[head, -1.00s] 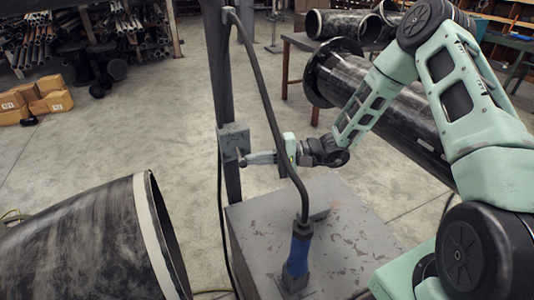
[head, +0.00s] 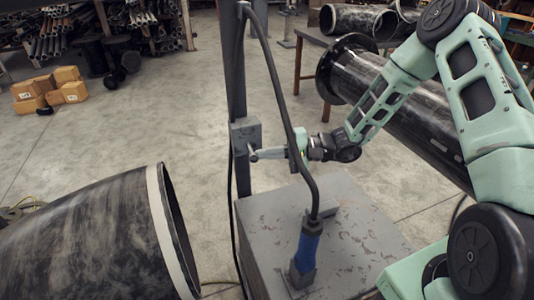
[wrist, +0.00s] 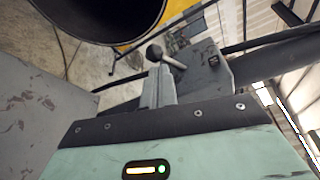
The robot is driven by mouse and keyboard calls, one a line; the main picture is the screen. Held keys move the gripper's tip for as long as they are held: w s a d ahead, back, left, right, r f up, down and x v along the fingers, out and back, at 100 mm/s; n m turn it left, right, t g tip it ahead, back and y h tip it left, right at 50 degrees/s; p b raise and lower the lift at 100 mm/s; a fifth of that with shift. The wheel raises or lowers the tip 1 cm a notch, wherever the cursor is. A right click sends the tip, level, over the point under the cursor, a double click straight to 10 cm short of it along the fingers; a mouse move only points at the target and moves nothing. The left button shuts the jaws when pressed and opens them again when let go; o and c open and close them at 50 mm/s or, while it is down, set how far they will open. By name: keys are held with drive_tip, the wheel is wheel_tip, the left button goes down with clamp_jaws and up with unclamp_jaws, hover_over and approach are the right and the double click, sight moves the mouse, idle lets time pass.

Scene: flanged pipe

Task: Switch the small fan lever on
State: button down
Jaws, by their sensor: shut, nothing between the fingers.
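The small fan lever (wrist: 154,52) shows in the wrist view as a short grey stem with a round dark knob, coming out of a grey switch box (wrist: 204,76). In the head view the box (head: 245,133) is fixed to an upright post. My gripper (wrist: 158,84) is shut and empty, with its fingertips just below the knob in the wrist picture. In the head view my gripper (head: 262,154) points left at the lower part of the box. The lever is small there, partly hidden by the fingertips. I cannot tell whether they touch it.
A grey metal cabinet (head: 350,240) stands below my arm, with a blue-handled hose fitting (head: 306,245) on it. A thick black hose (head: 283,110) arches close to my gripper. A large pipe (head: 90,240) lies at lower left, a flanged pipe (head: 405,100) behind my arm.

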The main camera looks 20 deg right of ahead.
drive_tip(key=shift+s+r+m, duration=0.1)
drive_tip(key=shift+r+m, duration=0.15)
drive_tip(key=shift+m, duration=0.15)
drive_tip(key=m, duration=0.1)
drive_tip(key=r+m+g+h+p, duration=0.1)
drive_tip(key=m, duration=0.1)
drive_tip(key=shift+s+r, duration=0.25)
drive_tip(key=shift+r, duration=0.05)
drive_tip(key=shift+w+r+b, duration=0.1)
drive_tip(key=shift+r+b, duration=0.45)
drive_tip(key=shift+r, duration=0.1)
idle(1.3)
